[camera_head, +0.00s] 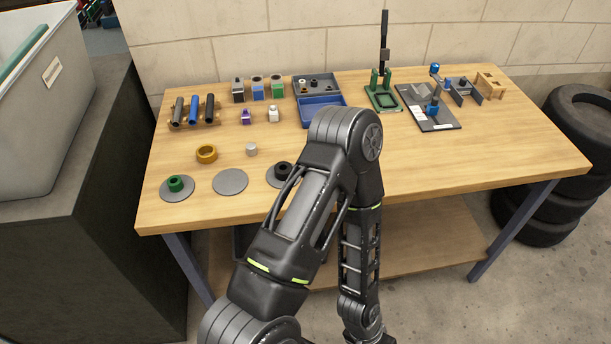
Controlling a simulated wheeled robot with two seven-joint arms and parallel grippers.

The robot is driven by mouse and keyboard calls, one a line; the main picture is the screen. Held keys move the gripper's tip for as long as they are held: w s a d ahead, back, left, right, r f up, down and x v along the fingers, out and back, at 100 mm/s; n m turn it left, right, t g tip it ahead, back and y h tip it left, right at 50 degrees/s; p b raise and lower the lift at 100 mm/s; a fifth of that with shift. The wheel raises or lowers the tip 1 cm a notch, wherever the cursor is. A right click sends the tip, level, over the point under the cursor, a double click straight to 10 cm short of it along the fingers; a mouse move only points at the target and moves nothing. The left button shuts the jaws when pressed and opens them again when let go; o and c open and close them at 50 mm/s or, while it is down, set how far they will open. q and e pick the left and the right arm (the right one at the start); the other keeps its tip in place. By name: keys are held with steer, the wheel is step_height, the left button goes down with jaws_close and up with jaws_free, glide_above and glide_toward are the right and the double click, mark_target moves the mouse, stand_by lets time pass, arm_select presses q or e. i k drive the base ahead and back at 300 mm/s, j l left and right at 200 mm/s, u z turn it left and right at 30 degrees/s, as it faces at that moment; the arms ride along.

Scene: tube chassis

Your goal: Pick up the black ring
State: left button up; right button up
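The black ring (283,168) sits on a grey round disc (274,182) near the front edge of the wooden table. My raised arm hides part of the disc and comes close to the ring in the picture. The arm rises from the bottom left of centre, bends above the table front and hangs down to a wrist at the bottom edge. Neither of my grippers shows in this view.
On the wooden table (480,150), a green ring (175,183) sits on another disc, beside an empty disc (230,181). Tubes, blocks, an open case (320,110) and fixtures stand further back. Right front is clear.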

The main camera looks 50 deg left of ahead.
mark_target(281, 169)
steer(key=u, duration=1.75)
